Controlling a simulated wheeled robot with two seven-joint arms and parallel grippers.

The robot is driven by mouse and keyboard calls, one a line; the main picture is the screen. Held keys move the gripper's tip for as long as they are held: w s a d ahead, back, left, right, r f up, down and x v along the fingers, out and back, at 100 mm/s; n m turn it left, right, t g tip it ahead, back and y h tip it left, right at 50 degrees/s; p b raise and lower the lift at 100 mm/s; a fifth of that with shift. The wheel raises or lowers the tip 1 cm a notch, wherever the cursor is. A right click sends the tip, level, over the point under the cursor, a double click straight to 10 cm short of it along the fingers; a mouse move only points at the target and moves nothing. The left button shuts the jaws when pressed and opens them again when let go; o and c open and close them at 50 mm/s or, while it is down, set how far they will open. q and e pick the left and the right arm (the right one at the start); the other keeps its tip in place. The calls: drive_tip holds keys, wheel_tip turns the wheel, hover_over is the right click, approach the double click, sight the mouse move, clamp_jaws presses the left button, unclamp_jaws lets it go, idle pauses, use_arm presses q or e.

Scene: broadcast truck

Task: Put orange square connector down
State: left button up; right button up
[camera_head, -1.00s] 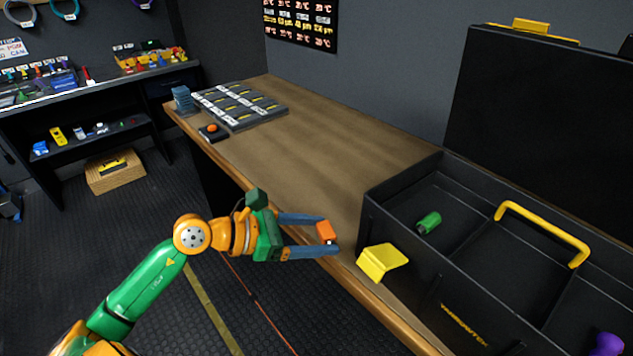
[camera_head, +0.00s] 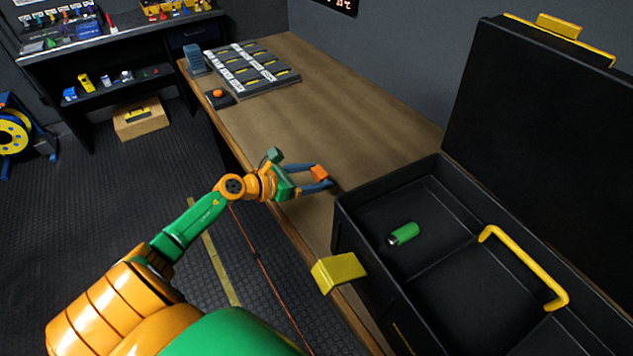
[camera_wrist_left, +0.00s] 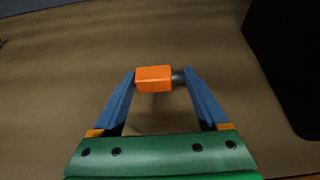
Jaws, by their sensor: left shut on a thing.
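My left gripper (camera_head: 318,177) is shut on the orange square connector (camera_head: 319,172). It holds the connector between its blue fingertips over the wooden bench (camera_head: 335,117), left of the black case. In the left wrist view the connector (camera_wrist_left: 154,78) sits between the fingertips, with its short grey metal end at the right finger. Bare bench top lies beneath it, with a soft shadow; the exact height above the wood is hard to tell. My right gripper is not in view.
The open black case (camera_head: 391,198) stands at the right with a green connector (camera_head: 404,233) in one compartment and a yellow latch (camera_head: 338,271) on its near side. A grey panel (camera_head: 251,70) and an orange button (camera_head: 217,93) are at the bench's far end. The bench middle is clear.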

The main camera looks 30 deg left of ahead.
use_arm(q)
drive_tip(key=shift+w+f, duration=0.1)
drive_tip(key=shift+f, duration=0.6)
drive_tip(key=shift+w+d, duration=0.15)
drive_tip(key=shift+w, duration=0.05)
drive_tip(key=shift+s+f, duration=0.1)
drive_tip(key=shift+f, duration=0.1)
drive_tip(key=o, duration=1.2)
drive_tip(key=shift+o, duration=0.2)
drive_tip(key=shift+r, duration=0.2)
drive_tip(key=v, duration=1.2)
drive_tip(key=shift+r+b, duration=0.1)
drive_tip(key=shift+b, duration=0.25)
